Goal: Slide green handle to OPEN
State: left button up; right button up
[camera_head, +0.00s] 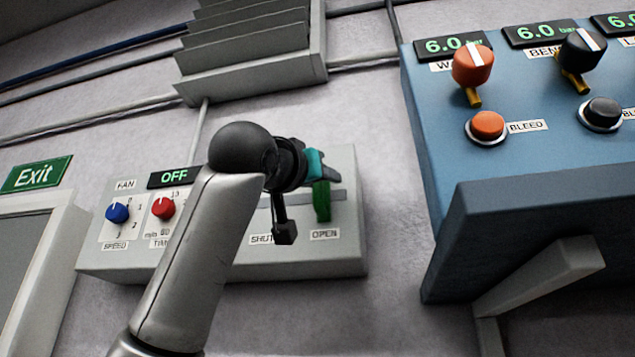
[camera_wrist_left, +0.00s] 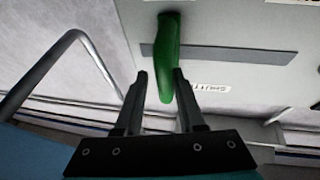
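The green handle (camera_head: 321,201) stands upright in a grey horizontal slot on the wall control box (camera_head: 349,255). It is at the right end of the slot, above the OPEN label (camera_head: 325,234); the SHUT label (camera_head: 262,239) is to the left, partly hidden by my arm. My left gripper (camera_head: 326,174) is at the handle's upper part. In the left wrist view, its two fingers (camera_wrist_left: 160,74) are apart, with one end of the green handle (camera_wrist_left: 168,45) between or just beyond them. A gap shows beside the left finger; contact is unclear. My right gripper is not in view.
The same box has a blue fan speed knob (camera_head: 117,211), a red timer knob (camera_head: 163,207) and an OFF display (camera_head: 174,177). A blue panel (camera_head: 480,215) with knobs and bleed buttons juts out at right. A grey louvred unit (camera_head: 250,50) is above.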

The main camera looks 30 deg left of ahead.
pick_arm(q)
jog(key=shift+o, duration=0.7)
jog(key=shift+a, duration=0.1)
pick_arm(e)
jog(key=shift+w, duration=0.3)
pick_arm(q)
jog(key=b+v, duration=0.7)
jog(key=v, duration=0.8)
jog(key=shift+f, duration=0.1)
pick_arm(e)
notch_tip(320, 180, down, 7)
